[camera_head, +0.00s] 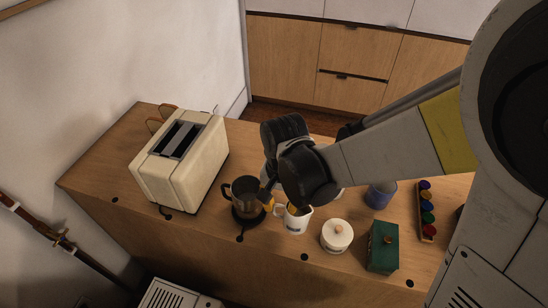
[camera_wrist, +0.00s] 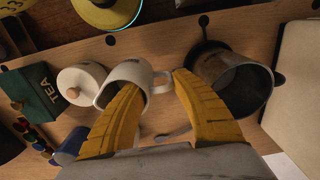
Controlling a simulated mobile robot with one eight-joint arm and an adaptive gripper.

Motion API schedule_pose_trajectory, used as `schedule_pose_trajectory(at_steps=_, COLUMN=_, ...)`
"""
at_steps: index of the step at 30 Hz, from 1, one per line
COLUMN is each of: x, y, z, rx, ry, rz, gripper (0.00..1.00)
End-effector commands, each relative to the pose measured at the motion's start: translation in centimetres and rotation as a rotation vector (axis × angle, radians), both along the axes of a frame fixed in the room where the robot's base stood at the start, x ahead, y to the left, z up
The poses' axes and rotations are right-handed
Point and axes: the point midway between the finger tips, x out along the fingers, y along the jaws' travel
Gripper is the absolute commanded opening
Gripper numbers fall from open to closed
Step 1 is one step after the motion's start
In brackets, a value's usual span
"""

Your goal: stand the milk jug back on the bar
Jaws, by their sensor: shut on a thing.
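The milk jug, which I take to be the white handled vessel (camera_head: 296,222), is near the front edge of the wooden bar. It also shows in the wrist view (camera_wrist: 112,92), with its handle towards my fingers. My gripper (camera_wrist: 160,82) has its two yellow fingers on either side of the jug's handle and near wall, shut on it. In the head view my gripper (camera_head: 274,206) is partly hidden by my dark wrist. The jug looks nearly upright in the head view. I cannot tell whether its base touches the bar (camera_head: 180,222).
A steel pot (camera_head: 244,193) on a dark round base stands close left of the jug. A cream toaster (camera_head: 182,162) is further left. A white lidded pot (camera_head: 337,236), green tea box (camera_head: 383,247), blue cup (camera_head: 380,195) and rack of coloured capsules (camera_head: 427,212) stand right.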

Motion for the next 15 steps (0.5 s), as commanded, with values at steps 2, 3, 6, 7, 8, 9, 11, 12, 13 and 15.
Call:
schedule_pose_trajectory(at_steps=2, x=0.4, y=0.5, z=-0.4, rx=0.000, ry=0.000, rz=0.000, gripper=0.00)
schedule_pose_trajectory(at_steps=3, x=0.5, y=0.6, z=-0.5, rx=0.000, ry=0.000, rz=-0.001, gripper=0.00)
schedule_pose_trajectory(at_steps=6, x=0.6, y=0.6, z=-1.1, rx=0.000, ry=0.000, rz=-0.002, gripper=0.00)
schedule_pose_trajectory(at_steps=7, x=0.6, y=0.6, z=-1.4, rx=0.000, ry=0.000, rz=-0.002, gripper=0.00)
schedule_pose_trajectory(at_steps=8, x=0.6, y=0.6, z=-1.8, rx=0.000, ry=0.000, rz=-0.002, gripper=0.00)
schedule_pose_trajectory(at_steps=9, x=0.6, y=0.6, z=-2.5, rx=0.000, ry=0.000, rz=-0.001, gripper=0.00)
schedule_pose_trajectory(at_steps=11, x=0.6, y=0.6, z=-3.5, rx=0.000, ry=0.000, rz=-0.001, gripper=0.00)
schedule_pose_trajectory(at_steps=12, x=0.6, y=0.6, z=-4.1, rx=0.000, ry=0.000, rz=-0.001, gripper=0.00)
schedule_pose_trajectory(at_steps=13, x=0.6, y=0.6, z=-4.4, rx=0.000, ry=0.000, rz=-0.001, gripper=0.00)
schedule_pose_trajectory(at_steps=15, x=0.6, y=0.6, z=-4.6, rx=0.000, ry=0.000, rz=-0.001, gripper=0.00)
